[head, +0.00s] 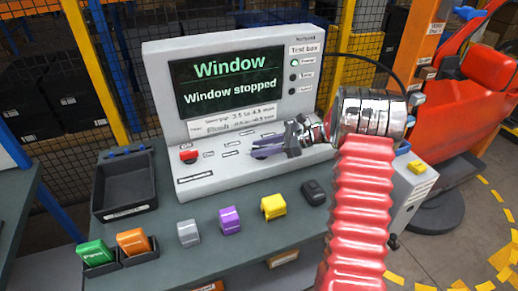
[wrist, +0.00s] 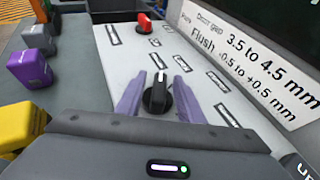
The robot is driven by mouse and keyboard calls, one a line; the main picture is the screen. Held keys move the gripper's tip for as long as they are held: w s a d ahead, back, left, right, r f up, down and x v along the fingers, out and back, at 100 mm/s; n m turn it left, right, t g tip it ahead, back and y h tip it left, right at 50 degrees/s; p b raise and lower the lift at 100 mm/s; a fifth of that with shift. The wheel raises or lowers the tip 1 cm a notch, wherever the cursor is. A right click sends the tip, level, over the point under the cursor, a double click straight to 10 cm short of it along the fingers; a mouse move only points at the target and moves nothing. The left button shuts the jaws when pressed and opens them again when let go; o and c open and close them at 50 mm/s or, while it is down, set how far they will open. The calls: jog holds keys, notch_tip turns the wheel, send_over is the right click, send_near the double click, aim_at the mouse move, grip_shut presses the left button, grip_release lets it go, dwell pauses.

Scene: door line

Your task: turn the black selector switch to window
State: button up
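The black selector switch (wrist: 158,93) is on the sloping grey panel of the test box (wrist: 110,70). Its white pointer line points to the top of the wrist view, at a small label; the label text is too small to read. My gripper (wrist: 159,82) has its two purple fingers on either side of the switch, with a narrow gap showing; I cannot tell whether either touches it. In the head view my gripper (head: 270,148) is over the lower panel and hides the switch. The screen (head: 230,83) reads "Window" and "Window stopped".
A red knob (head: 188,154) is on the panel's left. Grey (head: 188,233), purple (head: 230,220) and yellow (head: 273,207) blocks and a black one (head: 314,192) stand along the bench front. An empty black tray (head: 124,185) and green and orange blocks are at left.

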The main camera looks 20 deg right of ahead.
jog(key=shift+d, duration=0.1)
jog(key=v, duration=1.3)
jog(key=shift+s+d, duration=0.2)
jog(key=shift+s, duration=0.1)
jog(key=s+a+r+n+g+h, duration=0.25)
jog(key=s+a+r+n, duration=0.2)
jog(key=a, duration=0.45)
jog(key=s+a+r+n+g+h, duration=0.2)
jog(key=s+a+r+n+h, duration=0.25)
jog(key=a, duration=0.45)
jog(key=s+a+n+t+h, duration=0.2)
jog(key=s+a+n, duration=0.1)
jog(key=s+n, duration=0.4)
jog(key=s+a+n+t+h, duration=0.1)
jog(key=s+a+n+h, duration=0.1)
jog(key=s+n, duration=0.5)
jog(key=shift+s+a+r+n+t+h, duration=0.4)
jog(key=shift+s+a, duration=0.4)
jog(key=shift+s, duration=2.15)
